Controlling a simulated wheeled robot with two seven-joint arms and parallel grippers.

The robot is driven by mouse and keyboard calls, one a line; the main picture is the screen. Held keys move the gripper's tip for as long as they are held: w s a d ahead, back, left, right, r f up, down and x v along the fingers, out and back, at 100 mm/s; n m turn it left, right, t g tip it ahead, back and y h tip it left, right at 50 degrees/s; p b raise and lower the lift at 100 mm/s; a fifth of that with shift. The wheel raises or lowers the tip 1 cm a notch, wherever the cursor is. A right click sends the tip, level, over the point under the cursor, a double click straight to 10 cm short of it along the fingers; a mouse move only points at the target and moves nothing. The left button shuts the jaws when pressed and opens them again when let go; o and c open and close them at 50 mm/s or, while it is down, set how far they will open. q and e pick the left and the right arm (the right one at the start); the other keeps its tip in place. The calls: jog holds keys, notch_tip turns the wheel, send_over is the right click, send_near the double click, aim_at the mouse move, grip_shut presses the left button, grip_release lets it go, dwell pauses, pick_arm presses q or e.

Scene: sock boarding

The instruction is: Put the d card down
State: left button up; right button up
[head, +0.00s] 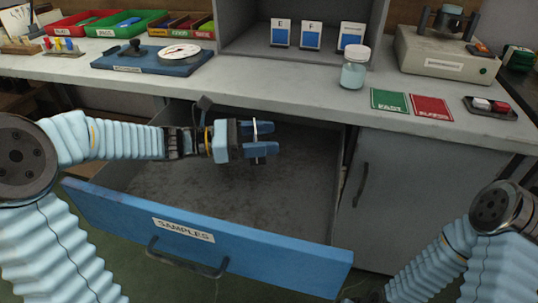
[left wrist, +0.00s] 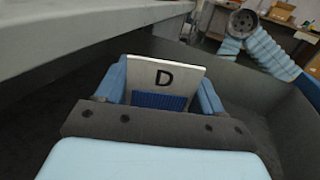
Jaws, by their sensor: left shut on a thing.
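The D card (left wrist: 164,78) is white with a black letter D and a blue patch below it. My left gripper (head: 262,139) is shut on it, with a blue finger on each side of the card in the left wrist view. In the head view the gripper is over the open samples drawer (head: 210,240), and the card (head: 255,130) shows only as a thin pale edge between the fingers. I cannot tell whether the card touches the drawer floor. My right arm shows at the lower right of the head view, but its gripper cannot be made out.
The drawer's inside looks bare. Cards E (head: 281,33), F (head: 311,36) and another card (head: 351,37) stand in the grey shelf box above. A jar (head: 355,68), a green card (head: 389,100) and a red card (head: 432,107) are on the counter (head: 300,90), whose edge overhangs the drawer's back.

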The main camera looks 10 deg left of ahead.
pick_arm(q)
jog(key=shift+w+d+f, duration=0.2)
jog(key=shift+d+f, duration=0.3)
jog(key=shift+f, duration=0.15)
jog(key=shift+d+f+b, duration=0.2)
jog(key=shift+f+b, duration=0.1)
jog(key=shift+f, duration=1.45)
jog(key=shift+f, duration=0.1)
jog(key=o, duration=1)
jog(key=v, duration=0.7)
jog(key=shift+a, duration=0.3)
